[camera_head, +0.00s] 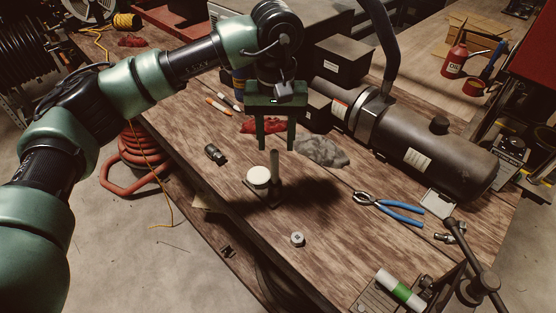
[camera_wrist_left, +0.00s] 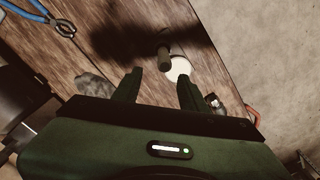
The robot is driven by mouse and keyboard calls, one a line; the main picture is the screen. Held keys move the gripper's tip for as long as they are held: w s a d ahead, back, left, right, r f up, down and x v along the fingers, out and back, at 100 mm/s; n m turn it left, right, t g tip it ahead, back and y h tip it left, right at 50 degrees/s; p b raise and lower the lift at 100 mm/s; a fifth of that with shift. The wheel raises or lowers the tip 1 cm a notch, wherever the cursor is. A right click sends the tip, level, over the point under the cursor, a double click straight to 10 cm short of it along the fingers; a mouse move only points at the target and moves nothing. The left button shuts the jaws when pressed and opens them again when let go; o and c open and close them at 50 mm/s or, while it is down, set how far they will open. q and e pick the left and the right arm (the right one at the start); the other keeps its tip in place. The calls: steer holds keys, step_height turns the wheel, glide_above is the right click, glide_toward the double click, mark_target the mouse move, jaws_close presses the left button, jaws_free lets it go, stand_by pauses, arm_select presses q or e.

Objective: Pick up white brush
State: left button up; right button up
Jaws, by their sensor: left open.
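A round white piece (camera_head: 258,177), the likeliest match for the white brush, sits on the wooden workbench beside a short dark upright post (camera_head: 274,165). A brush shape cannot be made out for certain. In the left wrist view the white piece (camera_wrist_left: 179,69) lies beyond the fingertips, close to the dark post (camera_wrist_left: 164,52). My left gripper (camera_head: 277,147) is open and empty, its fingers pointing down above the bench near the post and white piece. It also shows in the left wrist view (camera_wrist_left: 159,80). My right gripper is not in view.
Blue-handled pliers (camera_head: 392,205) lie to the right on the bench (camera_head: 330,228). A grey rag (camera_head: 321,151) and a red rag (camera_head: 262,126) lie behind the gripper. A small metal fitting (camera_head: 297,239) lies in front.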

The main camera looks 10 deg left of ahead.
mark_target(275, 166)
arm_select(q)
steer(key=s+f+p, duration=0.2)
steer(key=f, duration=0.1)
steer(key=shift+s+f+p, duration=0.1)
steer(key=shift+s+p, duration=0.1)
steer(key=shift+p, duration=0.2)
steer(key=f, duration=0.1)
steer(key=f+p, duration=0.1)
steer(key=shift+w+f, duration=0.2)
steer(key=shift+f, duration=0.15)
steer(key=shift+w+f, duration=0.15)
steer(key=shift+f, duration=0.2)
steer(key=shift+c, duration=1)
jaws_close()
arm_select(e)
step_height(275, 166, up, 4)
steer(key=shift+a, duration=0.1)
